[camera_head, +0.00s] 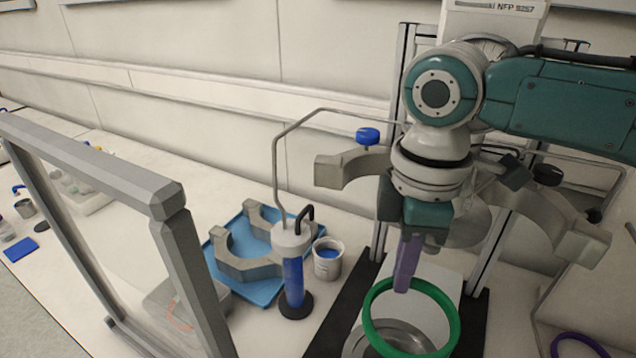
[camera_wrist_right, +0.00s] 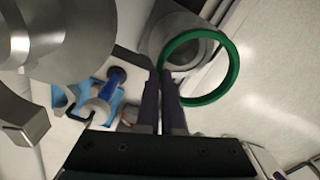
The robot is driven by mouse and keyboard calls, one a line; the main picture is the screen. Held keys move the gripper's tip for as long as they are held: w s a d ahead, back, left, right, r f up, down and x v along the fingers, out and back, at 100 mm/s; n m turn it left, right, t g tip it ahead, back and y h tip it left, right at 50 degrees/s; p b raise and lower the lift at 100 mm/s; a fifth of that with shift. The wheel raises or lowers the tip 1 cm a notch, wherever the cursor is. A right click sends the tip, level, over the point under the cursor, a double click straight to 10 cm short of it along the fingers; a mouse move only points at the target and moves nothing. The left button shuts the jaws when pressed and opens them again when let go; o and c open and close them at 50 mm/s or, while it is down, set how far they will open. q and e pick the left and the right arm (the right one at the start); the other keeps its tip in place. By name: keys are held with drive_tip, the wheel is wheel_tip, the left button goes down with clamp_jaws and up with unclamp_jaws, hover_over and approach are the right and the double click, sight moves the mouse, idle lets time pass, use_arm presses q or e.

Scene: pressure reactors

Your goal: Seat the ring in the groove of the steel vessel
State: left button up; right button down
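The green ring (camera_head: 455,325) is held at its back edge by my right gripper (camera_head: 403,288), whose purple fingers are shut on it. The ring hangs over the steel vessel (camera_head: 402,340), whose round opening shows through the ring in the head view; it looks above the vessel and off to the right of its centre. In the right wrist view the ring (camera_wrist_right: 234,72) extends to the right of the fingers (camera_wrist_right: 163,78) and overlaps the grey vessel (camera_wrist_right: 152,42) only partly. The groove cannot be made out. My left gripper is not in view.
Grey clamp jaws (camera_head: 350,170) on the stand spread behind and beside my right wrist. A blue tray (camera_head: 262,290) with grey clamp halves, a blue-filled cylinder (camera_head: 293,280) and a cup (camera_head: 327,262) stand left. A framed shield (camera_head: 185,265) and purple ring (camera_head: 580,340) flank the area.

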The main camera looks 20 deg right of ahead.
drive_tip(key=f+b, duration=0.6)
drive_tip(key=shift+w+a+b, duration=0.1)
drive_tip(key=shift+w+b, duration=0.1)
drive_tip(key=shift+b, duration=0.1)
drive_tip(key=shift+f+b, duration=0.75)
drive_tip(key=shift+f, duration=0.9)
drive_tip(key=shift+n+p, duration=0.3)
drive_tip(key=shift+p, duration=0.05)
drive_tip(key=shift+f, duration=0.25)
idle(0.8)
